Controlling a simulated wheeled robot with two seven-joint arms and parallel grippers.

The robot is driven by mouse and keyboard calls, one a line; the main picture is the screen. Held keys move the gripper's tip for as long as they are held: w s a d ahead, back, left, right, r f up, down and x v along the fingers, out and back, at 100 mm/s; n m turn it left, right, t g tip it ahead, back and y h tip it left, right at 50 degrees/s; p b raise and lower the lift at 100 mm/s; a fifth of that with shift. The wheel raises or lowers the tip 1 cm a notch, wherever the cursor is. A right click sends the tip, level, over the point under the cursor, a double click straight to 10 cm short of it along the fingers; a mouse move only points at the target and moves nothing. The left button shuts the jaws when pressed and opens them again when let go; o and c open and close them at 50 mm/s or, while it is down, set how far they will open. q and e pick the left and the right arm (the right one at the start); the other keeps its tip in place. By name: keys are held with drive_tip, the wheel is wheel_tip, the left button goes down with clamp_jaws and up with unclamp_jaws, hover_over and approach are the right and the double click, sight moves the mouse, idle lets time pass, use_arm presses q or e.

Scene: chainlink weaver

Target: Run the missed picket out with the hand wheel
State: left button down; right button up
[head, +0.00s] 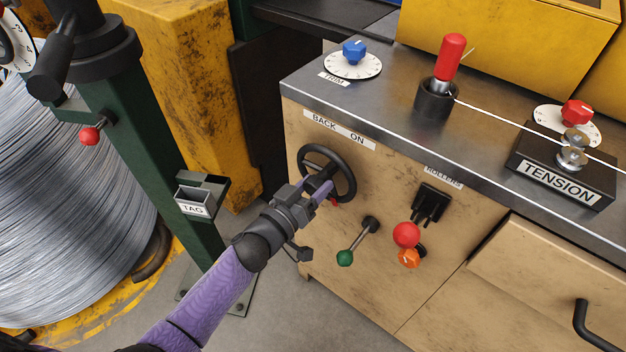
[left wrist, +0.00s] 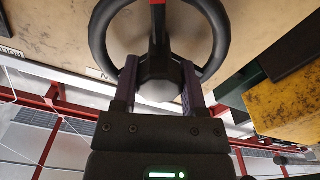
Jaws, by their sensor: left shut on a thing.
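The black hand wheel (head: 346,163) is on the tan front panel of the machine, below a label reading BACK and ON. My left gripper (head: 320,186) reaches in from the left and is shut on the wheel near its hub. In the left wrist view the wheel rim (left wrist: 222,45) curves above the fingers, and my left gripper (left wrist: 158,92) has one finger on each side of the dark hub. I cannot make out a picket in either view. My right gripper is not in view.
A green-knobbed lever (head: 345,257), a red ball knob (head: 406,234) and an orange knob (head: 409,258) sit right of the wheel. A red-handled lever (head: 450,58) and a TENSION block (head: 560,170) are on top. A wire spool (head: 70,200) and green post (head: 150,150) stand left.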

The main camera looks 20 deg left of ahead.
use_arm(q)
drive_tip(key=n+p, duration=0.2)
drive_tip(key=n, duration=0.1)
drive_tip(key=shift+r+n, duration=0.15)
drive_tip(key=shift+n, duration=0.25)
drive_tip(key=n+p, duration=0.1)
drive_tip(key=n, duration=0.2)
drive_tip(key=shift+n, duration=0.3)
drive_tip(key=n, duration=0.2)
drive_tip(key=shift+n, duration=2.6)
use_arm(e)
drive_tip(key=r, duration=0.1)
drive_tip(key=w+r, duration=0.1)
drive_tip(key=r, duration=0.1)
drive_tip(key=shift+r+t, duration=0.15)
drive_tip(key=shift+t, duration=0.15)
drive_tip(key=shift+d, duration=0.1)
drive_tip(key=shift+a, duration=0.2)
